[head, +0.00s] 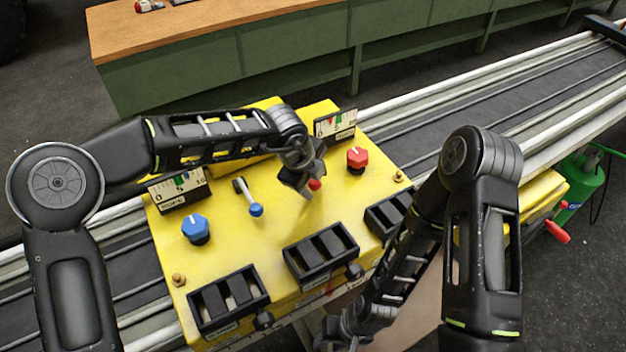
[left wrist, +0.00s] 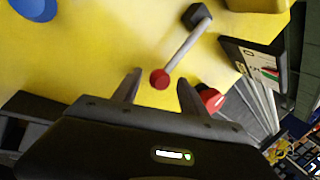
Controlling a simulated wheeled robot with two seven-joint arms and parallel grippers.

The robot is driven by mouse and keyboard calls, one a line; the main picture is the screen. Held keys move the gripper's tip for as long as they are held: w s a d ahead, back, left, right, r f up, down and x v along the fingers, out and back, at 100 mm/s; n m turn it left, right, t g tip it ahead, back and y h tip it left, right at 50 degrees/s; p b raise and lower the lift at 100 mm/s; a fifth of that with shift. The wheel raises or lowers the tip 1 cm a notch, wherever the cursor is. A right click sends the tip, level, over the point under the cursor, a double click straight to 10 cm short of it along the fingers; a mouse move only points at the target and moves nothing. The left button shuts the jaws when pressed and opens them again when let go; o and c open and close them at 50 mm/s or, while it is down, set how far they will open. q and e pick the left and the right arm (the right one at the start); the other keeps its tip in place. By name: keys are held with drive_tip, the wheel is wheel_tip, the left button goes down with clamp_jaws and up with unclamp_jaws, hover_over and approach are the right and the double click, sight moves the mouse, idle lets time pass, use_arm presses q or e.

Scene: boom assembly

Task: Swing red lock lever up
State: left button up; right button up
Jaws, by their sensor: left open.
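The red lock lever's ball (head: 314,184) shows beside my left gripper (head: 306,190) on the yellow panel; the gripper hides most of its rod. In the left wrist view the red lock lever (left wrist: 178,49) runs as a metal rod from a dark pivot to a red ball. My left gripper (left wrist: 158,92) is open there, with the ball between its fingertips or just beyond them; I cannot tell if it touches. My right gripper (head: 343,338) is low at the bottom edge, over the front of the panel, its fingers unclear.
The yellow panel (head: 285,225) carries a blue lever (head: 249,197), a blue knob (head: 195,229), a red knob (head: 357,159) and black-framed bins (head: 320,254) along its front. Upright gauge cards (head: 335,123) stand at its back. A rail conveyor (head: 450,120) runs behind.

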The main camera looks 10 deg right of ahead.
use_arm(q)
drive_tip(key=shift+c, duration=0.4)
clamp_jaws()
idle(1.0)
